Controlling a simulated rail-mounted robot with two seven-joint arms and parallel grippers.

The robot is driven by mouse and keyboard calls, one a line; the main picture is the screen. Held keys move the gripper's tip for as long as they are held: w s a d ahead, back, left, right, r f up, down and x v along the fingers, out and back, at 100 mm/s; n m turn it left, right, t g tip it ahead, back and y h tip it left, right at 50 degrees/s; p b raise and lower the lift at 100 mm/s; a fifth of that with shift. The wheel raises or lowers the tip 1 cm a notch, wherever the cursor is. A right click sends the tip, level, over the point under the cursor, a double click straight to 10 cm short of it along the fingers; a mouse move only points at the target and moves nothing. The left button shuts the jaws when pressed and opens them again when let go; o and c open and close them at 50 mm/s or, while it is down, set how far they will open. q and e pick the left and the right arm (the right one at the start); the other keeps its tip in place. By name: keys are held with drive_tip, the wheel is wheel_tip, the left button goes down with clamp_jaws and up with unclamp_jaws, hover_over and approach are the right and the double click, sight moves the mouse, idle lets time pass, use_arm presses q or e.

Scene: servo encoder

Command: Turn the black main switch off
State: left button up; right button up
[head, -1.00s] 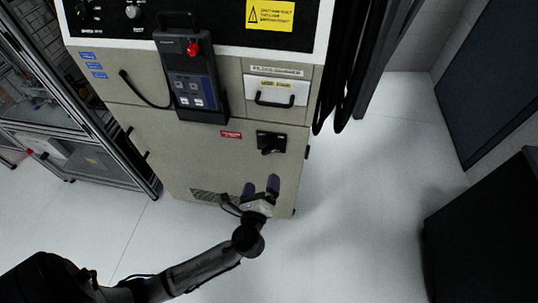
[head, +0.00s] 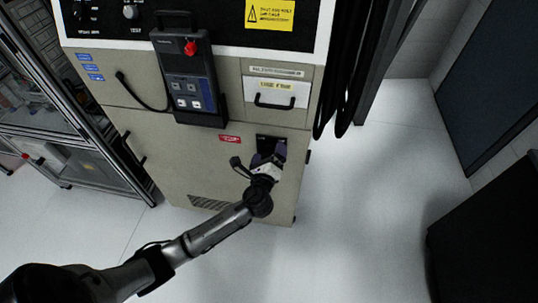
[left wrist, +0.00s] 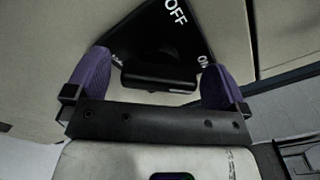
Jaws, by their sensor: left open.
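The black main switch sits on a black plate (head: 268,140) on the front of the beige cabinet, at its lower right. In the left wrist view the switch handle (left wrist: 158,80) is a black bar lying between my fingers. The plate there (left wrist: 150,35) shows a white OFF mark at the top and ON at the right. My left gripper (head: 268,160) is at the switch, open, and partly hides it in the head view. In the wrist view its purple fingers (left wrist: 158,82) stand apart on both sides of the handle, with gaps visible. My right gripper is not in view.
A pendant with a red button (head: 190,75) hangs on the cabinet (head: 180,160) above left of the switch. A drawer handle (head: 274,102) is above the switch. Black cables (head: 345,80) hang at the right.

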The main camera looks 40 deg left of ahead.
use_arm(q)
drive_tip(key=shift+c, duration=0.3)
drive_tip(key=c, duration=0.9)
drive_tip(key=shift+o, duration=0.2)
drive_tip(key=shift+n, duration=0.3)
drive_tip(key=n, duration=0.3)
drive_tip(key=shift+n+b, duration=0.3)
drive_tip(key=shift+b, duration=0.05)
drive_tip(key=n+b, duration=0.1)
drive_tip(key=n, duration=0.4)
drive_tip(key=shift+f, duration=0.15)
drive_tip(key=n+b, duration=0.1)
drive_tip(key=n, duration=0.3)
drive_tip(key=shift+n, duration=2.6)
